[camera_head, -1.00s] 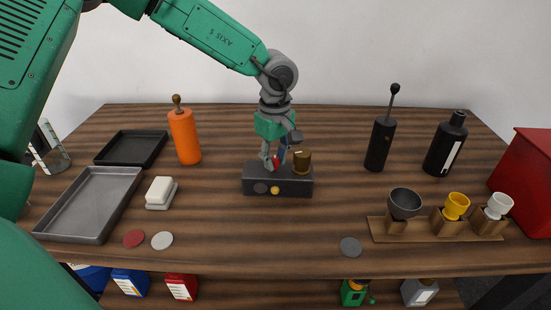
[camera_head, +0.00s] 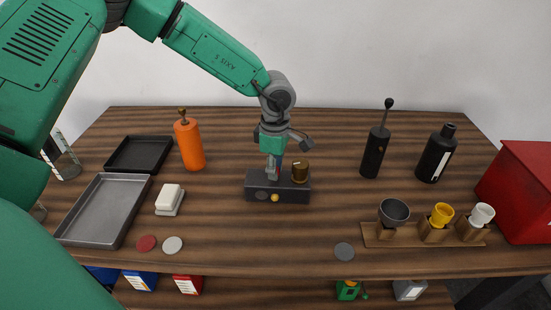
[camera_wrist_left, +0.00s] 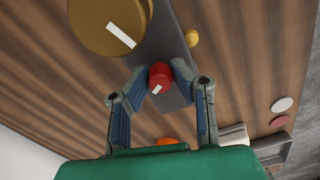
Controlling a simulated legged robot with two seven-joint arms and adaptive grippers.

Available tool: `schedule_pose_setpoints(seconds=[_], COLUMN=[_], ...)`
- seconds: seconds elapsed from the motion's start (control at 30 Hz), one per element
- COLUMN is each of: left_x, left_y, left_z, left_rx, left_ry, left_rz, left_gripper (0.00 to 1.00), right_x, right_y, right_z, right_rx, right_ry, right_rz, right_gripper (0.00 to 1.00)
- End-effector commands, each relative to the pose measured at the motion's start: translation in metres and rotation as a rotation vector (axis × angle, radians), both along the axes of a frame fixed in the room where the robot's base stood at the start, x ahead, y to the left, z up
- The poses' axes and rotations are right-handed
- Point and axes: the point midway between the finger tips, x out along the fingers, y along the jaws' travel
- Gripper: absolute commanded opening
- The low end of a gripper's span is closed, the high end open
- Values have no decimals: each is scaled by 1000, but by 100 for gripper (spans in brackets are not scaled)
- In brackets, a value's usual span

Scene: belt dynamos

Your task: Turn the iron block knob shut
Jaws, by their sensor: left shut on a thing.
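The dark grey iron block (camera_head: 290,196) sits mid-table, with a large brass knob (camera_head: 300,172) on its right end and a small yellow button (camera_head: 275,198) on its front. My left gripper (camera_head: 272,177) points down onto the block's left part. In the left wrist view, its fingers are closed on a small red knob (camera_wrist_left: 159,77) with a white mark pointing toward the lower left. The brass knob (camera_wrist_left: 105,22) is beside the fingers there, also with a white mark. In the head view the fingers hide the red knob. My right gripper is not in view.
An orange bottle (camera_head: 190,146) stands left of the block, and a black bottle with a ball top (camera_head: 375,152) stands right. A wooden cup stand (camera_head: 374,238) is at right. The table before the block is clear.

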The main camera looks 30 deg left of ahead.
Motion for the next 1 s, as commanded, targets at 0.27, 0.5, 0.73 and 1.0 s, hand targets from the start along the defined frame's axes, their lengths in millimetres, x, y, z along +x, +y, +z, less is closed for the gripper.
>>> schedule_pose_setpoints(seconds=[0.27,0.5,0.73,1.0], left_x=[-1,-1,-1,-1], left_y=[0,-1,-1,-1], left_z=[2,1,0,0], left_rx=[0,0,1,2], left_ry=[3,4,4,3], left_rz=[261,489,701,897], left_gripper=[0,0,0,0], right_x=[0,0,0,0], right_y=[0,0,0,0], right_z=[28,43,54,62], right_rx=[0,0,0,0], right_ry=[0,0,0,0], right_rz=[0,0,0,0], right_gripper=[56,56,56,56])
